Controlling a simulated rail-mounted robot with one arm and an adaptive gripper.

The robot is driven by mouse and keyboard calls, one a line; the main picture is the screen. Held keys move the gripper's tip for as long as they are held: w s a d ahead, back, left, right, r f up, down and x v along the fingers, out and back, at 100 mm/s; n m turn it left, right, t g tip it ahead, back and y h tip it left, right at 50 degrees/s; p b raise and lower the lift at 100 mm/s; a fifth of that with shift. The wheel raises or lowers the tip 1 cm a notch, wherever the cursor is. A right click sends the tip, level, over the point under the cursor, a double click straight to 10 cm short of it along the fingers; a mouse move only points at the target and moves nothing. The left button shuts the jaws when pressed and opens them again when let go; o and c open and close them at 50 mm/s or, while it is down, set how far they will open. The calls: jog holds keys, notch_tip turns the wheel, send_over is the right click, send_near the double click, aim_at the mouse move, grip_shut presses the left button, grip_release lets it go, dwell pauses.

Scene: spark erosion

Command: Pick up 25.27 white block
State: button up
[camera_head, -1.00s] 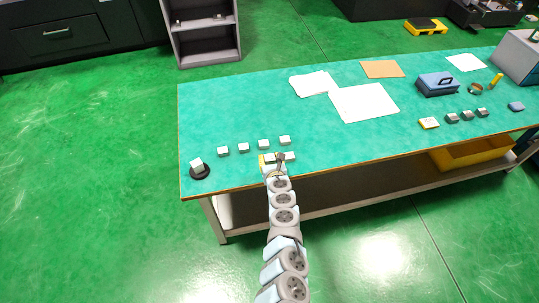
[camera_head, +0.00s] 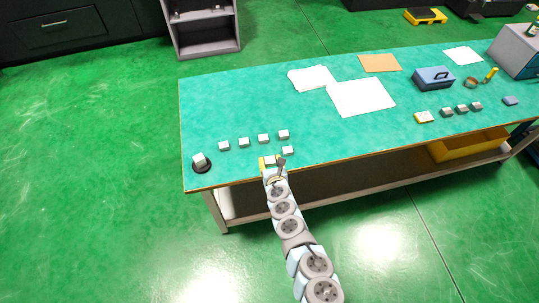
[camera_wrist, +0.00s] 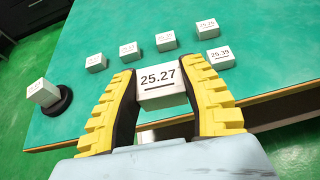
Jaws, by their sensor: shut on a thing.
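The white block marked 25.27 (camera_wrist: 159,84) sits between the yellow fingers of my gripper (camera_wrist: 160,95) in the wrist view. My gripper is shut on it, one finger on each side, and the label faces the camera. In the head view my gripper (camera_head: 268,161) is at the table's front edge, with the white block (camera_head: 270,160) partly hidden by it. I cannot tell whether the block is lifted off the table.
A block marked 25.39 (camera_wrist: 220,57) stands just right on the green table (camera_head: 240,105). Several more white blocks (camera_wrist: 166,41) form a row behind. Another block (camera_wrist: 42,92) rests on a round black base (camera_wrist: 58,102) at the left. Papers (camera_head: 360,97) lie farther back.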

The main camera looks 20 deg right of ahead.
aim_at(269, 162)
jog(key=shift+p+v, duration=0.9)
jog(key=shift+v, duration=1.1)
jog(key=shift+s+a+r, duration=0.1)
jog(key=shift+a+r, duration=0.05)
jog(key=shift+a, duration=0.05)
